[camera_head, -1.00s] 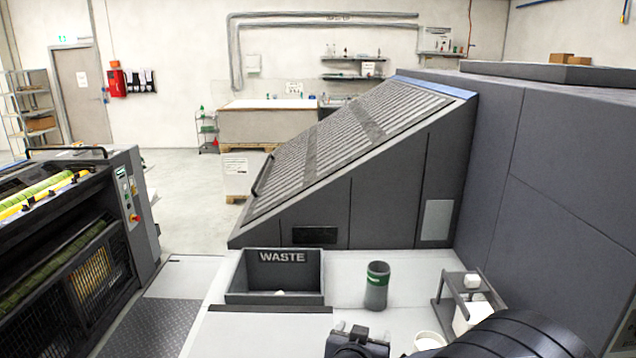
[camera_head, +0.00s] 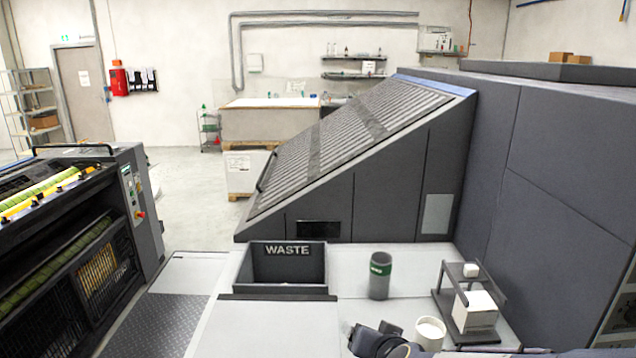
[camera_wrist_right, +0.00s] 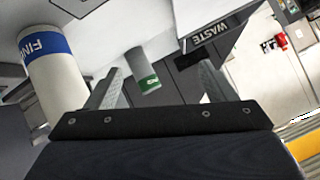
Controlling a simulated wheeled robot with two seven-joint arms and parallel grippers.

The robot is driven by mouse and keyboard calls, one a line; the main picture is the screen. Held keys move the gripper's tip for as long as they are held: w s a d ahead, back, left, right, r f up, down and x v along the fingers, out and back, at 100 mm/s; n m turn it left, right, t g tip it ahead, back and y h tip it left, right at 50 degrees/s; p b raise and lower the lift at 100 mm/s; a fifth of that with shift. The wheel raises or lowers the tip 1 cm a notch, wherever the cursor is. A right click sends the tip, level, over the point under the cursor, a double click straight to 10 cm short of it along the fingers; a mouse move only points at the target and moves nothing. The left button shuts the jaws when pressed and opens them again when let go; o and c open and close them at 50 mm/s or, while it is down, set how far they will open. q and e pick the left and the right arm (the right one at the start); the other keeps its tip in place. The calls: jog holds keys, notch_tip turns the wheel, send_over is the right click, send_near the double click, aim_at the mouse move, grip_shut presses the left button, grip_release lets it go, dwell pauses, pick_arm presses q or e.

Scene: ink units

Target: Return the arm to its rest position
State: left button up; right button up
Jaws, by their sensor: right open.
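My right gripper (camera_head: 374,336) shows at the bottom edge of the head view, in front of the grey cup with a green band (camera_head: 380,276). In the right wrist view its two fingers (camera_wrist_right: 160,84) stand apart with nothing held between them. The green-banded cup (camera_wrist_right: 149,82) appears beyond the fingers, standing apart from them. Most of my right arm is below the head view. My left gripper is in neither view.
A dark WASTE bin (camera_head: 287,268) stands left of the cup. A white cup (camera_head: 430,332) and a dark stand with a white block (camera_head: 476,312) are to the right. A blue-banded white container (camera_wrist_right: 52,75) shows in the wrist view. Tall grey machine panels close off the right.

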jog(key=s+d+r+n+g+y, duration=0.1)
jog(key=s+d+r+y, duration=0.15)
jog(key=s, duration=0.35)
jog(key=s+d+r+n+g+y, duration=0.1)
jog(key=s+d+r+y, duration=0.15)
jog(key=s, duration=0.35)
jog(key=s+d+f+g+h, duration=0.1)
jog(key=s+d+f, duration=0.1)
jog(key=s, duration=0.5)
jog(key=s+d+f+g+h, duration=0.1)
jog(key=s+d+g+h, duration=0.1)
jog(key=s, duration=0.6)
jog(key=shift+d+f, duration=0.4)
jog(key=shift+d, duration=0.2)
